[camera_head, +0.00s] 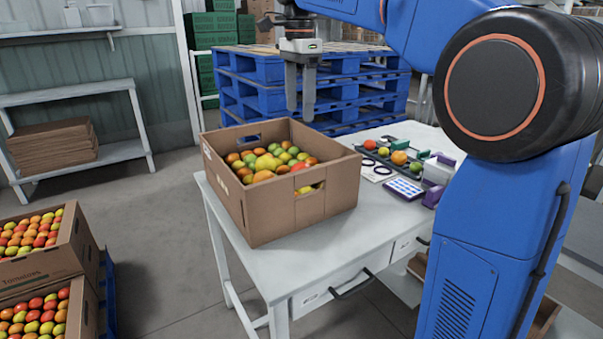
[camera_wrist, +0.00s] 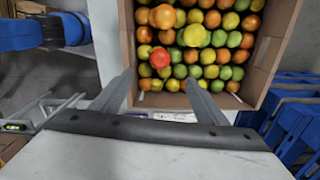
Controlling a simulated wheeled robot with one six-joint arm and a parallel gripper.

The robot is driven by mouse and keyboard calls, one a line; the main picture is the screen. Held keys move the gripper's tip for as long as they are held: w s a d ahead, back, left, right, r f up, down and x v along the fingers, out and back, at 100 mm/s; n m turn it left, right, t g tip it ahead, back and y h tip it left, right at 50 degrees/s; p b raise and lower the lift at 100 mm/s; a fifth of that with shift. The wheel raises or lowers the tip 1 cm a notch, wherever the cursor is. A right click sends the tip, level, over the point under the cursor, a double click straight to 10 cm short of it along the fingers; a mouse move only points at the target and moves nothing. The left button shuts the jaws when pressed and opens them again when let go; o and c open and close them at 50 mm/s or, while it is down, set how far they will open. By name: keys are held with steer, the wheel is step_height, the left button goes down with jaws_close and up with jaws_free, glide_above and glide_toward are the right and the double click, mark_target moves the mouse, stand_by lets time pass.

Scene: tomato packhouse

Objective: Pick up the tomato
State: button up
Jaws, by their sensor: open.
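A cardboard box (camera_head: 325,212) on the white table holds many green, yellow, orange and red tomatoes. In the wrist view the box (camera_wrist: 127,40) lies ahead of my fingers, its tomatoes packed close together. One bright red tomato (camera_wrist: 160,57) stands out there, just beyond and between the fingertips. A large yellow tomato (camera_wrist: 194,35) sits to its upper right. My gripper (camera_head: 300,112) hangs pointing down above the far part of the box, clear of the tomatoes. It is open, and nothing is between its fingers (camera_wrist: 158,78). The frames do not show which tomato is meant.
Blue pallets (camera_head: 240,80) are stacked behind. More tomato boxes (camera_head: 78,255) stand at lower left. The box walls rise around the tomatoes.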

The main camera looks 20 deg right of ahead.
glide_toward(302, 164)
steer(key=f, duration=0.5)
steer(key=shift+a+f, duration=0.1)
steer(key=shift+a, duration=0.15)
steer(key=shift+w+d+f, duration=0.1)
steer(key=shift+d+f, duration=0.1)
steer(key=shift+f, duration=1.15)
steer(key=shift+d+f, duration=0.15)
steer(key=shift+f, duration=1.15)
steer(key=c, duration=0.8)
